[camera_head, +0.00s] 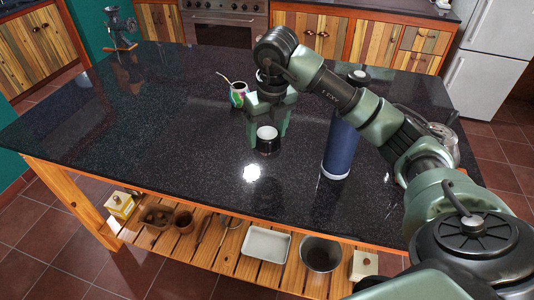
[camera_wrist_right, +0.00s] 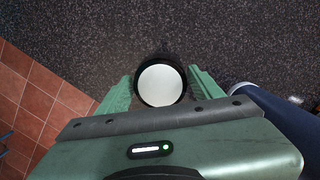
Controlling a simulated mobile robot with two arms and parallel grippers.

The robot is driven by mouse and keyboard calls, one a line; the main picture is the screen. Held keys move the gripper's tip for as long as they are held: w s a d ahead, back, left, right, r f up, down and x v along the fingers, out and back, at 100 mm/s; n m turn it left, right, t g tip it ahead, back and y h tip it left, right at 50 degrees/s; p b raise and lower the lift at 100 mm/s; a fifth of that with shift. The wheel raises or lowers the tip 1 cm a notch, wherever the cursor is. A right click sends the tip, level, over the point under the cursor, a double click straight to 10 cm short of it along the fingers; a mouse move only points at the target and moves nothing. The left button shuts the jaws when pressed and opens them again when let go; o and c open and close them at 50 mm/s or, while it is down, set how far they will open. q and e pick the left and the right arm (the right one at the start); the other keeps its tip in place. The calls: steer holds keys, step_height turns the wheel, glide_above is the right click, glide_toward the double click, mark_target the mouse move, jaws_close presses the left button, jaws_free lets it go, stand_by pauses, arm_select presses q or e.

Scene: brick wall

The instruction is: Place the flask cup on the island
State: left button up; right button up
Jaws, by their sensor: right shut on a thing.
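The flask cup (camera_head: 267,141) is a small dark cup with a pale inside. It is upright at the middle of the dark stone top of the island (camera_head: 190,130). My right gripper (camera_head: 267,136) reaches down from above and is shut on the cup, one finger on each side. In the right wrist view the cup (camera_wrist_right: 161,82) shows from above, between the green fingers. Whether its base touches the top I cannot tell. My left gripper is not in view.
A tall blue flask (camera_head: 340,146) stands right of the cup, close to my right arm. A colourful mate cup (camera_head: 238,94) with a straw stands behind. A grinder (camera_head: 119,27) is at the back left. The left and front of the top are clear.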

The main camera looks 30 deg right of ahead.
step_height(320, 180, down, 7)
steer(key=shift+s+f+p, duration=0.1)
steer(key=shift+p, duration=0.5)
steer(key=shift+f, duration=0.2)
steer(key=o, duration=1.4)
steer(key=shift+c, duration=0.2)
steer(key=shift+r, duration=0.1)
